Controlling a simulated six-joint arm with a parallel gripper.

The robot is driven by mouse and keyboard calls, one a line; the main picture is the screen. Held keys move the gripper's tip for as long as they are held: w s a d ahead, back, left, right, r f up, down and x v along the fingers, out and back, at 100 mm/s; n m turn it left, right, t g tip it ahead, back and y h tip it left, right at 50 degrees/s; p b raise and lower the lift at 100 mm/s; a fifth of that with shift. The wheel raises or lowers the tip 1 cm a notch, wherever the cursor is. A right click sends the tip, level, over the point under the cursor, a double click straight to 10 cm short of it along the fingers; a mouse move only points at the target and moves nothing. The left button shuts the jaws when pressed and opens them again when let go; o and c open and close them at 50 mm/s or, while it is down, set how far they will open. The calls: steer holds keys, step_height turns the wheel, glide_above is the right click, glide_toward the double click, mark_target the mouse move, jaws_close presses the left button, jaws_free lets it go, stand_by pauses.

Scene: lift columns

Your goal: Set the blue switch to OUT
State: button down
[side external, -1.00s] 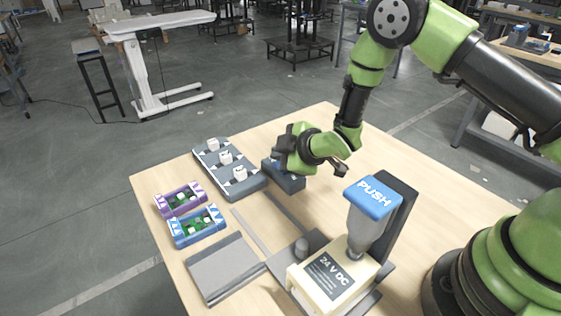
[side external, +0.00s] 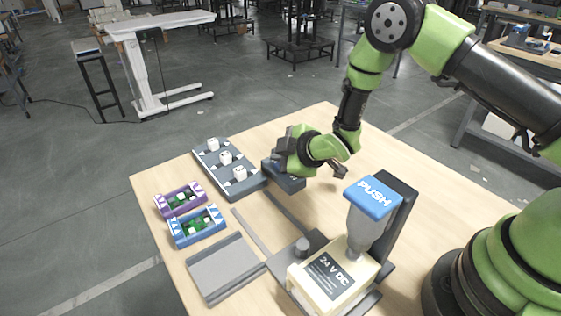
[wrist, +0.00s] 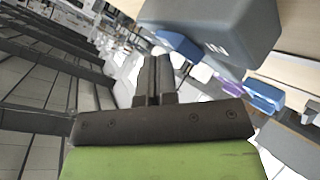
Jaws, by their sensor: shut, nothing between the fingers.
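The switch is a dark grey box (side external: 289,183) on the table, partly hidden behind my gripper in the side view. In the wrist view its grey housing (wrist: 225,22) fills the top right, with a partly readable white label ending in N. The blue switch lever (wrist: 180,46) sticks out from the housing's left side there. My gripper (side external: 284,138) is beside and just above the box. In the wrist view its two dark fingers (wrist: 155,72) are shut together and empty, to the left of the lever. I cannot tell whether they touch it.
A grey rack with white blocks (side external: 208,160) stands left of the switch. A purple tray (side external: 164,212) and a blue tray (side external: 176,240) lie farther left. A machine with a blue PUSH top (side external: 373,197) stands in front. The table's far right is clear.

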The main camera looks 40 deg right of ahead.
steer(key=shift+r, duration=0.1)
steer(key=shift+s+r, duration=0.1)
steer(key=shift+r, duration=0.5)
steer(key=shift+s+r, duration=0.2)
steer(key=shift+r, duration=1.05)
steer(key=shift+s+r, duration=0.2)
steer(key=shift+r, duration=1.05)
